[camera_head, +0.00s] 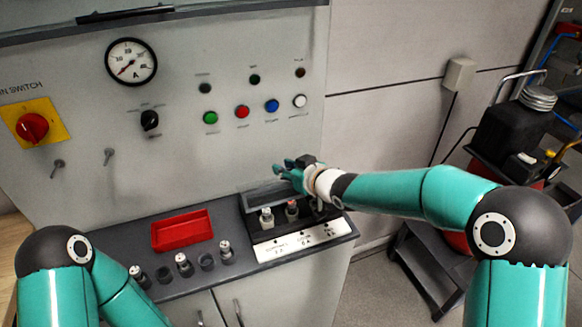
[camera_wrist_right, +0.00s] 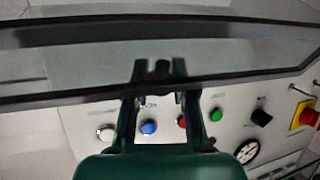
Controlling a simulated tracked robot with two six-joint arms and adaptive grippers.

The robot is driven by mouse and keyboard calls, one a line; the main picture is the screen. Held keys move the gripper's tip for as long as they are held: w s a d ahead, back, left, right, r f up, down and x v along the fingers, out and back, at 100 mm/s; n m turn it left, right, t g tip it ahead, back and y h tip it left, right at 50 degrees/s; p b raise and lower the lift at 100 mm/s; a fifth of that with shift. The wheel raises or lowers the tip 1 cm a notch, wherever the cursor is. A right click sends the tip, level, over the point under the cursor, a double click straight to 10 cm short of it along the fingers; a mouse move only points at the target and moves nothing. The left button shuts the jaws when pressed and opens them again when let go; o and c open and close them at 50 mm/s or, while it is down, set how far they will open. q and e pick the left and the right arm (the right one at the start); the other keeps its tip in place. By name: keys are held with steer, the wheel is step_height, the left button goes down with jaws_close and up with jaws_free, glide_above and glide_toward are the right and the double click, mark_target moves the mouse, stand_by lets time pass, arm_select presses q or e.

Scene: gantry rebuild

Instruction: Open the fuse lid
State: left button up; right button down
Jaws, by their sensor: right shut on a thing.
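The fuse lid (camera_head: 268,194) is a clear panel with a dark frame, on the fuse box at the right end of the console. It appears raised at the back, with the fuses (camera_head: 267,217) showing in front of it. In the right wrist view the lid (camera_wrist_right: 230,55) spans the picture close to the camera. My right gripper (camera_head: 285,172) is at the lid's upper edge and is shut on it; its fingers (camera_wrist_right: 160,72) cross the frame in the wrist view. My left arm shows at the lower left, but its gripper is out of view.
A red tray (camera_head: 182,230) and several loose fuses (camera_head: 184,264) are on the dark console top (camera_head: 228,222), left of the fuse box. The upright panel (camera_head: 220,150) behind carries buttons, a gauge (camera_head: 131,61) and a red main switch (camera_head: 33,127). A loaded cart stands at right.

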steer(key=shift+w+d+r, duration=0.15)
steer(key=shift+d, duration=0.1)
steer(key=c, duration=1.2)
jaws_free()
steer(key=shift+o, duration=1.3)
steer(key=shift+w+f, duration=0.1)
steer(key=shift+f, duration=0.1)
steer(key=shift+s+a, duration=0.1)
steer(key=shift+s, duration=0.2)
steer(key=v, duration=1.1)
steer(key=shift+s+d, duration=0.25)
steer(key=shift+s, duration=0.05)
